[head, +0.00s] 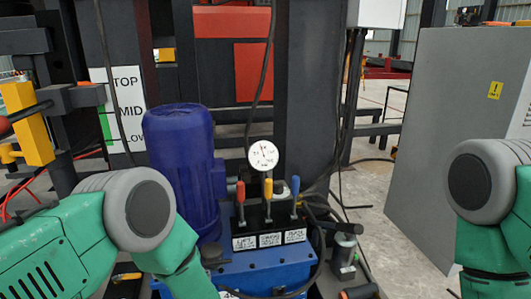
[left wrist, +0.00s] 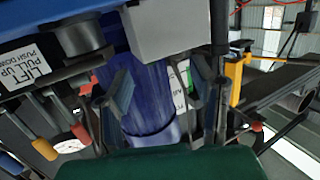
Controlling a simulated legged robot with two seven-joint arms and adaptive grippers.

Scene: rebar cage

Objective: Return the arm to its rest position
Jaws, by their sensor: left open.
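My green left arm (head: 80,240) comes in at the lower left of the head view, its grey joint beside the blue cylindrical motor (head: 180,155). The left gripper is outside the head view. In the left wrist view my left gripper (left wrist: 163,82) is open, its two dark fingers spread apart. The blue motor (left wrist: 148,105) shows between and behind them; I cannot tell how near it is. Nothing is seen held. My right arm (head: 485,200) shows at the right edge of the head view; its gripper is out of view.
A blue hydraulic unit (head: 255,272) carries red, yellow and blue levers (head: 268,190) and a round gauge (head: 263,155). A TOP/MID/LOW sign (head: 127,110) and a yellow block (head: 27,123) stand at left. A grey cabinet (head: 440,130) stands at right. Cables hang behind the unit.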

